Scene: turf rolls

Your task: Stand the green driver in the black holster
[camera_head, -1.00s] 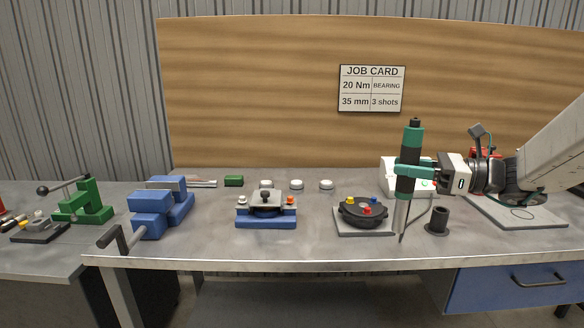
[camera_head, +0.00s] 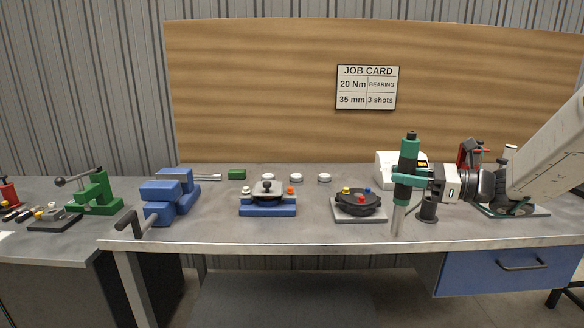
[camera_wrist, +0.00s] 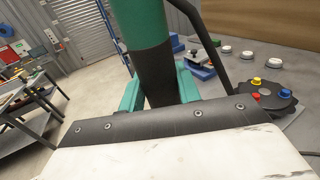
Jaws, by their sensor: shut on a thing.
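The green driver (camera_head: 408,158) stands upright in my gripper (camera_head: 400,180), with its black cap on top and a silver lower end. My gripper is shut around its black middle. The driver's lower end hangs in front of the bench, near its front edge. The wrist view also shows the driver (camera_wrist: 141,25) close up between the green fingers (camera_wrist: 158,90). The black holster (camera_head: 428,208) is a small upright cup on the bench, just right of the driver's lower end. Its upper part is close behind my gripper in the picture. The inside of the holster cannot be seen.
A round black fixture (camera_head: 358,203) with coloured knobs sits left of the driver. A blue fixture (camera_head: 267,205), a blue vice (camera_head: 170,198) and a green press (camera_head: 95,192) stand further left. A white box (camera_head: 397,168) is behind the driver. Bare bench lies between the fixtures.

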